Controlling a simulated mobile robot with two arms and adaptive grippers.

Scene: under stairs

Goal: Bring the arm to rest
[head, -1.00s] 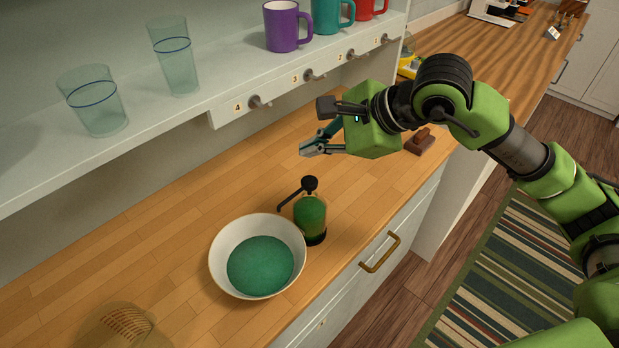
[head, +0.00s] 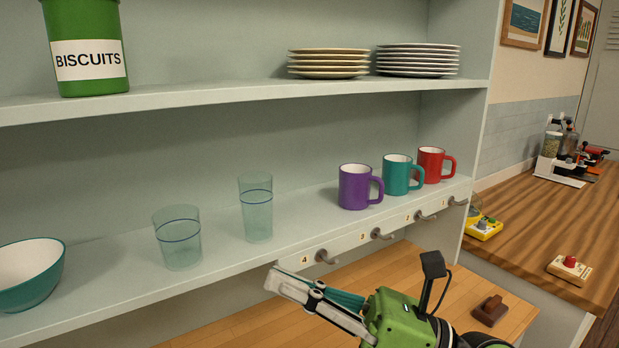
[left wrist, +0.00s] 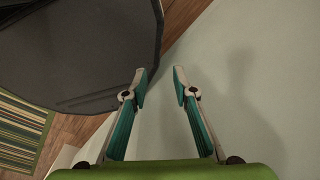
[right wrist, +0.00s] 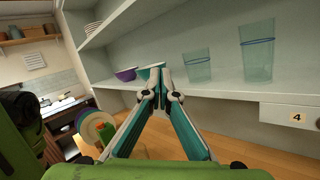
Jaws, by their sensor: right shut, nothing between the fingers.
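My right gripper (head: 273,281) is shut with nothing in it. It points left, in front of the shelf's lower edge in the head view, with its arm coming in from below. In the right wrist view the fingertips (right wrist: 160,86) meet, and the shelf with its glasses lies beyond them. My left gripper (left wrist: 159,78) shows only in the left wrist view. Its fingers are apart with nothing between them. A pale surface and a dark rounded shape lie behind it.
The shelf (head: 235,271) holds a teal bowl (head: 30,280), glasses (head: 177,238), a purple mug (head: 355,187), a teal mug (head: 398,175) and a red mug (head: 431,166). Hooks (head: 325,257) line its front edge. A brown block (head: 490,311) sits on the wooden counter below.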

